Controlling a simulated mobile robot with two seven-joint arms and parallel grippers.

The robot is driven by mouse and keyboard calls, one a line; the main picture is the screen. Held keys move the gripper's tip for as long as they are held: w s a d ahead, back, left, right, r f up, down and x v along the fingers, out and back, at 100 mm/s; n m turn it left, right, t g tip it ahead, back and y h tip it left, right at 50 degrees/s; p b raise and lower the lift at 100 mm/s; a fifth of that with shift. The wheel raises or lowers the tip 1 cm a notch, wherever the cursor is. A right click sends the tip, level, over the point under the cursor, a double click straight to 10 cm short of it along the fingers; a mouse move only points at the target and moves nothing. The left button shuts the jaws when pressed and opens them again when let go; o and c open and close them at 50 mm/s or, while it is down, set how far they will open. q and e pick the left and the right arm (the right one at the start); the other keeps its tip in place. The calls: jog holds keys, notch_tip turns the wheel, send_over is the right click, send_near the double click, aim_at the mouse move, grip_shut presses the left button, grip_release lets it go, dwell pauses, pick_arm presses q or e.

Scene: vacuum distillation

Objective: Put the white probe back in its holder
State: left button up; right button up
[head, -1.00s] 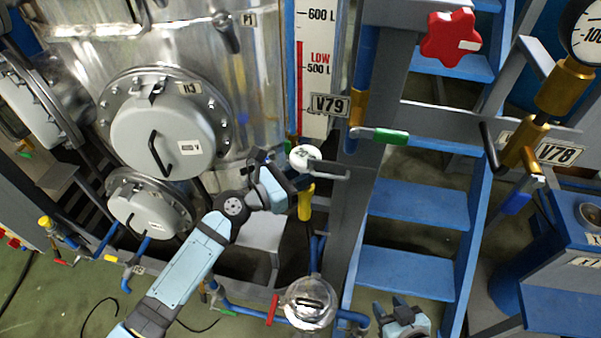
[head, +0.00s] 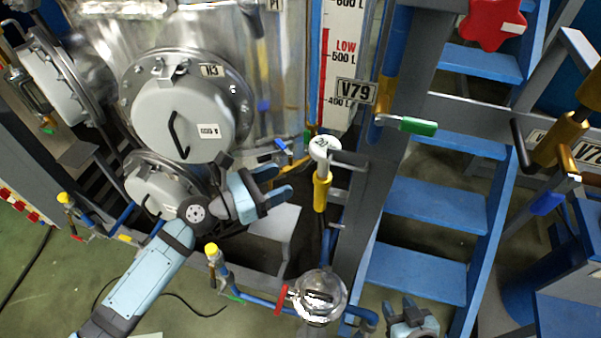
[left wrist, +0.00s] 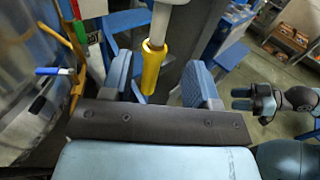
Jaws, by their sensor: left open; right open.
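The white probe (head: 325,149) has a round white head and a yellow grip (head: 321,192). It stands roughly upright beside the grey post, at a grey bracket (head: 347,166) that reaches out to it. I cannot tell how deep it sits in the bracket. My left gripper (head: 275,184) is open and empty, just left of the yellow grip and apart from it. In the left wrist view the white shaft and yellow grip (left wrist: 152,68) show beyond and between the open fingers (left wrist: 158,82). My right gripper (head: 402,312) is open and empty, low at the bottom edge.
A steel vessel with a round hatch (head: 182,120) fills the left. Blue steps (head: 435,210) rise to the right of the grey post. The green-handled valve V79 (head: 418,127) sticks out near the probe. A round steel fitting (head: 319,297) stands below it.

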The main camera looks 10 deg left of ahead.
pick_arm(q)
jog(key=v, duration=0.3)
jog(key=shift+s+a, duration=0.15)
jog(key=shift+a, duration=0.05)
dwell(2.0)
